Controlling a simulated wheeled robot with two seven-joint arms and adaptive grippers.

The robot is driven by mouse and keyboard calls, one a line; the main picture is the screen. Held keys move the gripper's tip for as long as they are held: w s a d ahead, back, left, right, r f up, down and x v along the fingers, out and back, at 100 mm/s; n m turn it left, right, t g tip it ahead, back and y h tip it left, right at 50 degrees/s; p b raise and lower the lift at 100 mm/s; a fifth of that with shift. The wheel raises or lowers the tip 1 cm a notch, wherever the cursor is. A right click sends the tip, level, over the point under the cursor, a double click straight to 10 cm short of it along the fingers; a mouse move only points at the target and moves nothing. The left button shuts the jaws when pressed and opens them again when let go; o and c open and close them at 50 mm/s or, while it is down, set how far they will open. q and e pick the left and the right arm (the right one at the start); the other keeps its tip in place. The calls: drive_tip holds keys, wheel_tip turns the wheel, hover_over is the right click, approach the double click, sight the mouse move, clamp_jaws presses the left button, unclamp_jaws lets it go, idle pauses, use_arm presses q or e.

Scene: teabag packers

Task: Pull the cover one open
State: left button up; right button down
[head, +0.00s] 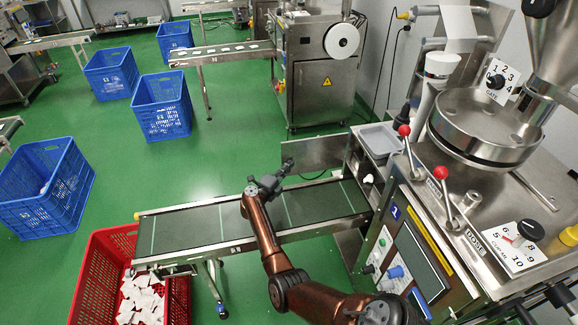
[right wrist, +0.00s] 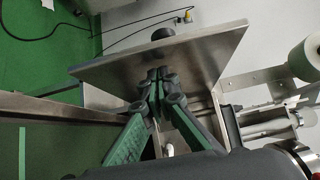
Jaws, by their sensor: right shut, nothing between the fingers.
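The cover is a flat grey metal panel (head: 318,152) at the machine's left side. In the head view it stands out to the left from the machine, above and behind the conveyor. In the right wrist view the panel (right wrist: 195,58) fills the upper middle, with a black knob (right wrist: 163,34) at its far edge. My right gripper (head: 286,164) is shut and empty, at the panel's left end. In the right wrist view its fingertips (right wrist: 158,76) overlap the panel's near face; whether they touch it I cannot tell. My left gripper is not in view.
A conveyor (head: 190,230) runs below my right arm, toward a red crate (head: 100,262) holding white teabags. The packing machine (head: 400,240) with red-knobbed levers stands at right. Blue crates (head: 45,190) stand on the open green floor at left.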

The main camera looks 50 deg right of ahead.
drive_tip(key=s+p+v, duration=0.2)
drive_tip(key=p+v, duration=0.1)
drive_tip(key=v, duration=0.9)
drive_tip(key=shift+s, duration=0.35)
drive_tip(key=shift+r, duration=0.1)
